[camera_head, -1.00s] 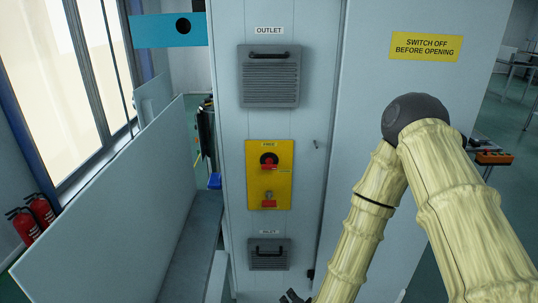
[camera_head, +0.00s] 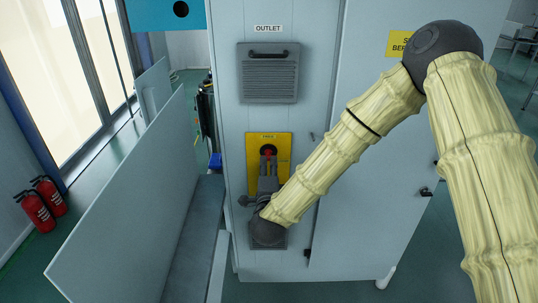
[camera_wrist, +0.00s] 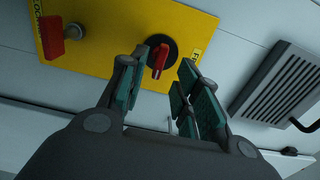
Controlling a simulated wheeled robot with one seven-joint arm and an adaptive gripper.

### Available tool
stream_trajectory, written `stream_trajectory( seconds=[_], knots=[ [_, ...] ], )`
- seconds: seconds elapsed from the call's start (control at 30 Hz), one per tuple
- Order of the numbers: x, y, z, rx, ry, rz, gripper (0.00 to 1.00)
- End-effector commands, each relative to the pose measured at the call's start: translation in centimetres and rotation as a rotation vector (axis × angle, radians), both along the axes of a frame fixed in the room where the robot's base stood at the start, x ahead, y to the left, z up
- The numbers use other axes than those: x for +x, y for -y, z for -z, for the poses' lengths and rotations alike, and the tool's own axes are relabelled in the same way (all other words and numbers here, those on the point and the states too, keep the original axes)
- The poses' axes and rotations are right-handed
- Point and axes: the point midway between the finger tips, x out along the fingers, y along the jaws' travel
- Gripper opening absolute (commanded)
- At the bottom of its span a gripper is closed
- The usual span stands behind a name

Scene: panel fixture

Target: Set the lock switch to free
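The yellow panel (camera_head: 284,142) is on the front of the grey cabinet, with a FREE label (camera_head: 268,137) at its top. The rotary switch (camera_wrist: 161,67) has a red handle on a round black base. In the wrist view its handle appears between my fingers. A second red part (camera_wrist: 51,38) with a metal cylinder sits at the panel's other end, near lettering that begins "LOC". My gripper (camera_wrist: 160,83) is open, with its fingers apart in front of the switch. It also shows in the head view (camera_head: 268,168), hiding the lower panel. I cannot tell whether the fingers touch the handle.
The outlet vent (camera_head: 269,73) is above the panel and a lower vent (camera_head: 282,241) is below, partly covered by my arm. A pale upright panel (camera_head: 125,205) stands to the left, with red fire extinguishers (camera_head: 36,211) beyond it.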

Motion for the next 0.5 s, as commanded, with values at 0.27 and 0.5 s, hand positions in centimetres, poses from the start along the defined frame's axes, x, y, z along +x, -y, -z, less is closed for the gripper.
stream_trajectory(
  seconds=[0.27, 0.5],
  knots=[
    [4.0, 0.0, -0.2, -0.001, 0.001, 0.0, 0.32],
    [5.5, -0.1, 0.0, -0.001, -0.001, -0.002, 0.32]
  ],
)
